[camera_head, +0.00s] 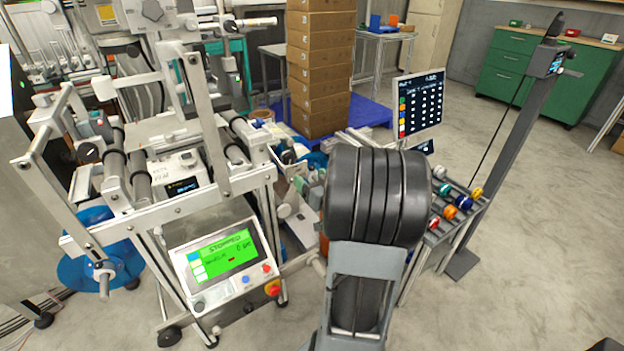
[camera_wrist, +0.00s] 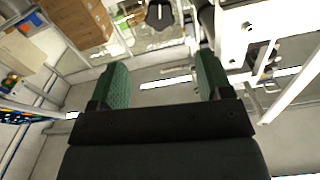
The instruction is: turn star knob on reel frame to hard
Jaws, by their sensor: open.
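The reel frame (camera_head: 140,215) is a pale metal stand with rollers and bars at the left of the head view. A dark knob-like shape, probably the same star knob (camera_wrist: 160,14), shows at the top of the wrist view, beyond my fingertips. My gripper (camera_wrist: 163,78) is open, its two green-padded fingers apart with nothing between them. It is apart from the knob. In the head view my dark arm hides the gripper. No hard marking is legible.
A control panel with a green screen (camera_head: 222,256) is on the frame's front, and a blue disc (camera_head: 75,262) at its lower left. Cardboard boxes (camera_head: 318,70) are stacked behind. A rack with coloured rolls (camera_head: 448,212) stands right of my arm. The floor at the right is mostly clear.

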